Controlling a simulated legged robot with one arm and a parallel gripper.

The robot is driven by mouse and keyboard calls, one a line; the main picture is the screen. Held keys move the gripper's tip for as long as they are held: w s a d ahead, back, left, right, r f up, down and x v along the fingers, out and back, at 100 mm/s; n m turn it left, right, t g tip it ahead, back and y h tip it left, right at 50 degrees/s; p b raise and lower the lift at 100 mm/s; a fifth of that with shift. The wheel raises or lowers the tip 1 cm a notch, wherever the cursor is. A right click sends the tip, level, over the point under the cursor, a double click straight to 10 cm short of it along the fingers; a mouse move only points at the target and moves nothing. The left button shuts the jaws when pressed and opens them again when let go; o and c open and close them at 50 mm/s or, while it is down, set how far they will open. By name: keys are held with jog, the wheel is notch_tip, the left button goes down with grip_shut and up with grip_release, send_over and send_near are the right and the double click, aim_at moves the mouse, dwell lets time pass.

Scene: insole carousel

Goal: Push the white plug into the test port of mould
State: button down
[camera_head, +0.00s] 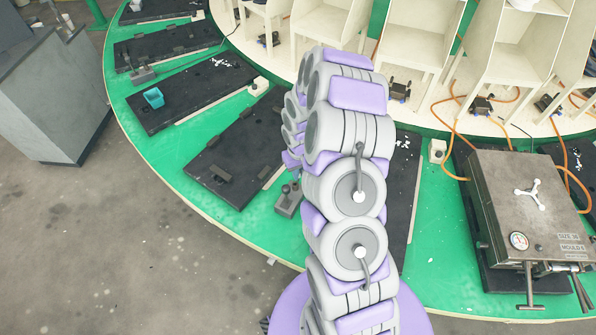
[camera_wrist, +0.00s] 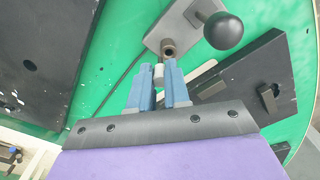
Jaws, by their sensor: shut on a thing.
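In the wrist view my gripper (camera_wrist: 160,78) has its two blue fingers shut on a small white plug (camera_wrist: 159,75). The plug sticks out a little past the fingertips. Just beyond its tip is a brownish round port (camera_wrist: 168,47) on a grey block (camera_wrist: 180,22) with a black ball knob (camera_wrist: 223,30). The plug is outside the port; I cannot tell whether it touches the rim. In the head view my arm hides the gripper and plug. A similar grey block (camera_head: 287,200) shows left of my arm. A metal mould (camera_head: 530,205) with a gauge sits at the right.
White stands (camera_head: 420,40) and orange hoses line the table's middle. In the wrist view a dark plate (camera_wrist: 255,85) lies right of the fingers, and a cable runs at left.

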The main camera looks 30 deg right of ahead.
jog(key=shift+a+f, duration=0.1)
jog(key=shift+f, duration=0.1)
jog(key=shift+a+f, duration=0.25)
jog(key=shift+f, duration=0.1)
jog(key=shift+r, duration=0.1)
jog(key=shift+d+r, duration=0.25)
jog(key=shift+a, duration=0.55)
dwell(1.0)
jog(key=shift+f, duration=1.75)
dwell(0.6)
jog(key=c, duration=1)
grip_release()
notch_tip(320, 180, up, 17)
jog(key=shift+r+p, duration=0.2)
jog(key=shift+p, duration=0.65)
